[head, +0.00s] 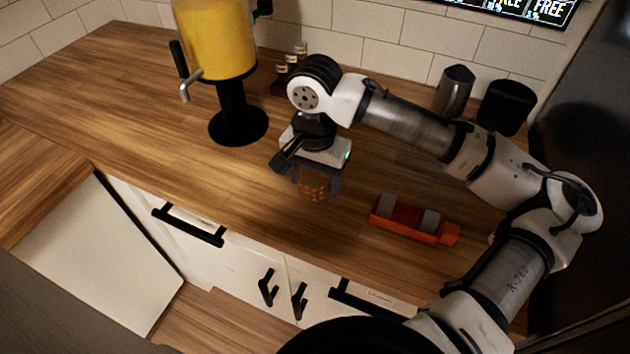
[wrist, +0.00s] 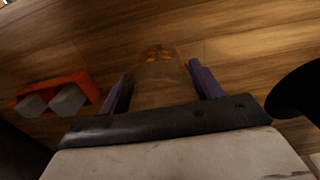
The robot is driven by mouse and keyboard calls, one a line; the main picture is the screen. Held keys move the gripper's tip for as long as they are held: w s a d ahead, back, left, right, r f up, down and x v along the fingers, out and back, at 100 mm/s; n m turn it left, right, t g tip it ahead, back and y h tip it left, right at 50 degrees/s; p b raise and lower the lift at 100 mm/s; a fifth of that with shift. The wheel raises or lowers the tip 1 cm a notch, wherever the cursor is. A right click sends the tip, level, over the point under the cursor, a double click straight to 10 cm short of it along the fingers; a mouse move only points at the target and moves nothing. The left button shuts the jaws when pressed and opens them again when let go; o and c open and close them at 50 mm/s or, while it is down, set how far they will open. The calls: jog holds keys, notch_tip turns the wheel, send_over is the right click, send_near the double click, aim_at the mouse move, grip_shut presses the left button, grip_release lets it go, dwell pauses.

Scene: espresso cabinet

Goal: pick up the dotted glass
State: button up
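The dotted glass (head: 314,190) is clear with orange dots and stands below my gripper on the wooden counter, partly hidden by the fingers in the head view. In the wrist view the glass (wrist: 160,80) lies between the two purple fingers, its orange dots at the far end. My gripper (head: 310,184) points down with one finger on each side of the glass. In the wrist view my gripper (wrist: 160,72) looks open, with a narrow gap beside the glass. Whether either finger touches it is hard to see.
An orange holder with grey pieces (head: 410,220) lies right of the glass; it also shows in the wrist view (wrist: 55,95). A yellow drink dispenser (head: 215,40) on a black stand is behind left. A metal pitcher (head: 454,90) and black container (head: 506,107) stand at the back.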

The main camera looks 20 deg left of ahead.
jog(key=c, duration=0.4)
